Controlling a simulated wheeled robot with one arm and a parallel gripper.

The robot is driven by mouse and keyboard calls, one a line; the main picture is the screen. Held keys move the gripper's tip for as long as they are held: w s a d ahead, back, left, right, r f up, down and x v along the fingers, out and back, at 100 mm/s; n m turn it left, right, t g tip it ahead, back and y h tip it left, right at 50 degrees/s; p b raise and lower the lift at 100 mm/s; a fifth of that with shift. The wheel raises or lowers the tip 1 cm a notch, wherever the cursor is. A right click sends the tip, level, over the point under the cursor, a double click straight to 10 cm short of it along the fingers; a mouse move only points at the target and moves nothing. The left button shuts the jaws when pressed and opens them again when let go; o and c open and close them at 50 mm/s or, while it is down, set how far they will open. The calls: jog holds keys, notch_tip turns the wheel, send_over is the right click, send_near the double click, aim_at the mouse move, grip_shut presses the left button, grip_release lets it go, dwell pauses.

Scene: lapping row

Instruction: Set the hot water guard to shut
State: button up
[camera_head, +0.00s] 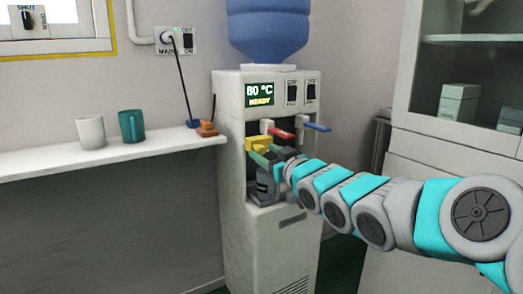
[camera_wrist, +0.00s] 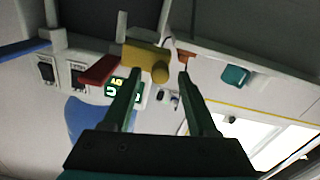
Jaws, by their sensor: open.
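The yellow guard (camera_head: 257,142) sits at the hot tap of the white water dispenser (camera_head: 253,230), to the left of the red lever (camera_head: 281,133). In the wrist view the guard is a yellow block (camera_wrist: 138,54) with a round knob (camera_wrist: 160,72). My gripper (camera_head: 264,157) is at the guard from the front. In the wrist view its green fingers (camera_wrist: 161,78) are open, with the knob between or just beyond their tips; contact cannot be told. The red lever also shows there (camera_wrist: 101,70). The display (camera_head: 260,95) reads 80 °C and READY.
A blue lever (camera_head: 318,127) is right of the red one. Two switches (camera_head: 301,92) are on the dispenser's upper front. A white shelf (camera_head: 60,163) at left holds a white mug (camera_head: 90,132) and a teal mug (camera_head: 131,125). A glazed cabinet (camera_head: 470,80) stands at right.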

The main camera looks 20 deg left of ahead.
aim_at(263, 145)
jog(key=shift+x, duration=1.35)
grip_shut()
dwell(0.5)
